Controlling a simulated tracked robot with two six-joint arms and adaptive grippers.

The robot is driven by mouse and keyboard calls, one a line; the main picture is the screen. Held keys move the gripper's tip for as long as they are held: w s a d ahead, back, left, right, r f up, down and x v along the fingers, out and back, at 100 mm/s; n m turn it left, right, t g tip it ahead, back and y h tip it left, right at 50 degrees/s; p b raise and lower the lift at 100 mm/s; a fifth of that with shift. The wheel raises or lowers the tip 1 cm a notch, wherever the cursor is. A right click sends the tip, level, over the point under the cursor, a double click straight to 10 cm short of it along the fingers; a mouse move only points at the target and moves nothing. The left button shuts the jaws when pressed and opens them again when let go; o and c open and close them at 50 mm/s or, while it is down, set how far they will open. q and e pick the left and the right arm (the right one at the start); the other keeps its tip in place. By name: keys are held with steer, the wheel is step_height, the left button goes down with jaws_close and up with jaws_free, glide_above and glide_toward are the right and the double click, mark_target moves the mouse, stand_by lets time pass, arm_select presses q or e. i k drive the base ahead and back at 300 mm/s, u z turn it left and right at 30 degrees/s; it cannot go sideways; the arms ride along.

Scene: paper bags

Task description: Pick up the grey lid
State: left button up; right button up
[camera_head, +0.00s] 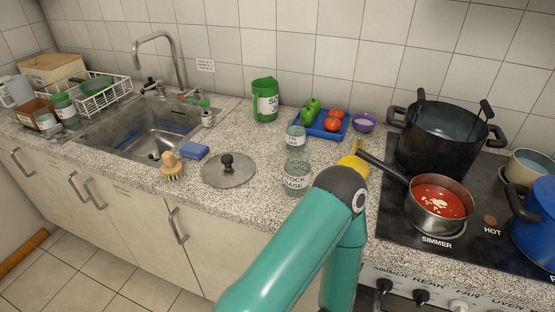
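The grey lid (230,177) is a round, flat disc with a black knob on top. It lies on the speckled worktop between the sink and the glass jars, near the front edge. Nothing touches its knob. One of my teal arms rises from the bottom of the picture and bends at a dark grey joint, to the right of the lid. No gripper can be made out on it, and my other arm does not show.
A wooden brush (173,169) and blue sponge (194,151) lie left of the lid. Glass jars (297,172) stand to its right. A saucepan of red soup (438,206) and a big black pot (440,140) are on the hob. The sink (145,130) is at left.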

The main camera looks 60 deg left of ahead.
mark_target(214, 172)
steer(key=k, duration=1.75)
steer(key=u, duration=0.7)
steer(key=i, duration=1)
steer(key=u, duration=0.05)
